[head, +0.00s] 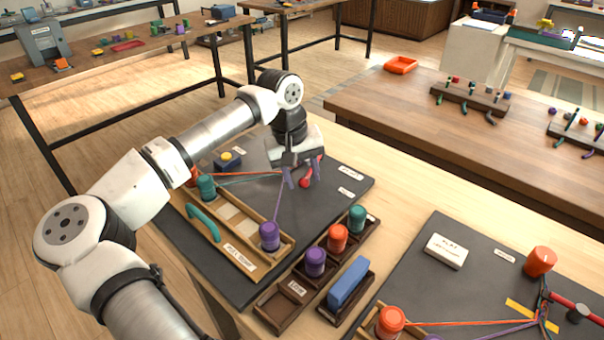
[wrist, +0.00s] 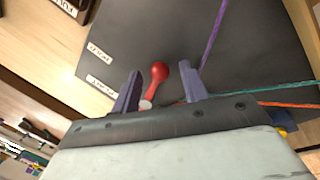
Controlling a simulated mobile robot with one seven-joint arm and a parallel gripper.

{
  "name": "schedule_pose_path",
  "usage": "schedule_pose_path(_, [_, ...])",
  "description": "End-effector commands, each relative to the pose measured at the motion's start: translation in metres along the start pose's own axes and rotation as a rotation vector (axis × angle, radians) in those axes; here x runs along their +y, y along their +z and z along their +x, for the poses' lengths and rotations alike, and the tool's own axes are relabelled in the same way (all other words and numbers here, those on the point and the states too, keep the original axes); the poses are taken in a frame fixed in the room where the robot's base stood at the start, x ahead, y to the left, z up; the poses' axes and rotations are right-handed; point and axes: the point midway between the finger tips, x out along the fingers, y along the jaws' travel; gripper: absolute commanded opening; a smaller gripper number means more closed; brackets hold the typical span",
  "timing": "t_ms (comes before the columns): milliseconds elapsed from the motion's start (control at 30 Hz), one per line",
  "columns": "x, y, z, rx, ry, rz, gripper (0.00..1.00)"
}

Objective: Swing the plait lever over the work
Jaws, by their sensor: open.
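The plait lever has a red, rounded handle (head: 305,182) and stands on the dark work mat (head: 345,182) below my gripper (head: 303,172). In the wrist view the red handle (wrist: 158,74) lies between my two purple fingers. My gripper is open, with a finger on each side of the handle; I cannot tell whether either touches it. Purple (head: 277,205), red and teal cords run from the spools toward the spot under my gripper. The cords' meeting point and the lever's base are hidden by my gripper.
A wooden tray (head: 285,255) holds a purple spool (head: 269,236) and a teal handle (head: 203,222). A dark rack with orange, purple and teal spools stands to its right, beside a blue block (head: 349,283). A second mat with a similar set-up lies at lower right.

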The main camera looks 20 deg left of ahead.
Motion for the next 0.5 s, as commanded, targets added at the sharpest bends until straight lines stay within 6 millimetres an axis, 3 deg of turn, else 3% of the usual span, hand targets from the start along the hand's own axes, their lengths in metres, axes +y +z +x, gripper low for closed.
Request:
schedule_pose_path(333, [0.0001, 0.0002, 0.0039, -0.001, 0.000, 0.000, 0.43])
schedule_pose_path(500, [0.0001, 0.0001, 0.0037, -0.001, 0.000, 0.000, 0.20])
